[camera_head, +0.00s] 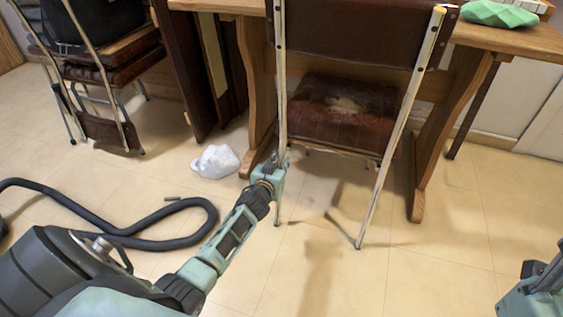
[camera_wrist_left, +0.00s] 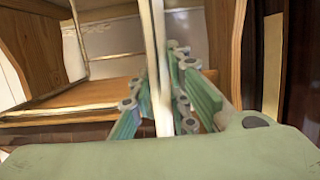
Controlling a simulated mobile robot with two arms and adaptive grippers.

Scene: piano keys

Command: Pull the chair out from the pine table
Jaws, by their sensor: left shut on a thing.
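The chair (camera_head: 338,112) has a dark brown seat with a worn patch, a brown back and pale metal legs. It stands upright with its seat under the pine table (camera_head: 519,40) and its back at the table's front edge. My left gripper (camera_head: 281,163) is shut on the chair's left back upright, low down near seat height. In the left wrist view the pale upright (camera_wrist_left: 157,70) runs between the two green fingers (camera_wrist_left: 165,98). A small part of my right arm (camera_head: 535,290) shows at the lower right; its fingers are not visible.
Another folding chair (camera_head: 92,70) with things piled on it stands at the upper left. A white crumpled bag (camera_head: 215,161) lies left of the table leg. A black hose (camera_head: 120,232) curls on the floor at left. The floor (camera_head: 440,265) before the chair is clear.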

